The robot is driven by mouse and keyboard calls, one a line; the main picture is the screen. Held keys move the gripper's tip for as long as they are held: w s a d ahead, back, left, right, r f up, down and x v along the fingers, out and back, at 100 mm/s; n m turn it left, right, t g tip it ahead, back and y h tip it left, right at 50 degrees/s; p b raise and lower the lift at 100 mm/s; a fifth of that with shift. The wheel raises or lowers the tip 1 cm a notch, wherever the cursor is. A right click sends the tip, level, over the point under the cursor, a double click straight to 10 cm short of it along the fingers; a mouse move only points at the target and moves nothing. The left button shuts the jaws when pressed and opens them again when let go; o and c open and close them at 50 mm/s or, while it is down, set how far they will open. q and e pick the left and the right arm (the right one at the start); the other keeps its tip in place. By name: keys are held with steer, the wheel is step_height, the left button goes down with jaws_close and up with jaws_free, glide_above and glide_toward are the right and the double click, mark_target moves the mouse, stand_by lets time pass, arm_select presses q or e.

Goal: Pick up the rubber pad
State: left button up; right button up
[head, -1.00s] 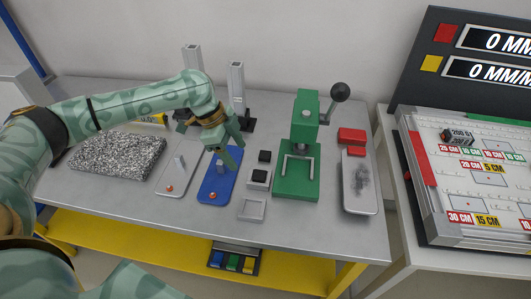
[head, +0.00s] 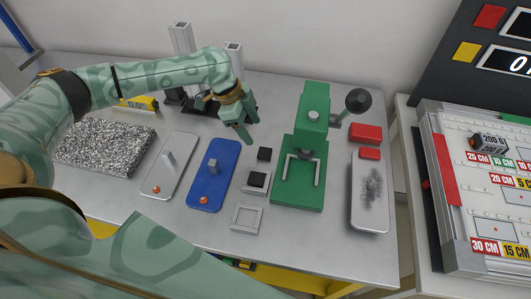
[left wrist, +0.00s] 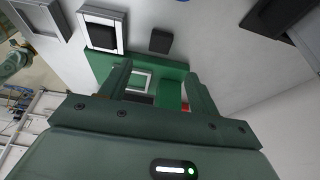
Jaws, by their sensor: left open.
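Two small black pads show, and I cannot tell which is the rubber pad. One black pad (head: 264,154) lies loose on the table; it also shows in the left wrist view (left wrist: 160,40). The other black pad (head: 257,180) sits in a square grey holder just in front of it and also shows in the left wrist view (left wrist: 102,36). My left gripper (head: 246,128) is open and empty, above the table, behind and slightly left of the loose pad in the head view. Its two fingers (left wrist: 156,80) show apart in the left wrist view. My right gripper is not in view.
A green lever press (head: 298,180) stands right of the pads. A blue plate (head: 210,190) with a peg lies left, and an empty grey frame (head: 246,219) lies in front. Grey posts (head: 182,45) stand behind. Red blocks (head: 365,133) and a grey tray (head: 370,219) are farther right.

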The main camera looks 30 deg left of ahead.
mark_target(264, 152)
arm_select(q)
steer(key=x, duration=0.3)
steer(key=shift+w+f+b, duration=0.15)
steer(key=shift+f+b, duration=0.15)
steer(key=shift+f, duration=0.05)
steer(key=shift+d+f, duration=0.25)
steer(key=shift+f, duration=0.15)
steer(key=x, duration=0.2)
steer(key=b+x, duration=0.1)
steer(key=x, duration=0.2)
steer(key=shift+a+f+b, duration=0.15)
steer(key=shift+a+b, duration=0.05)
steer(key=shift+b, duration=0.1)
steer(key=shift+s, duration=0.2)
steer(key=c, duration=1.1)
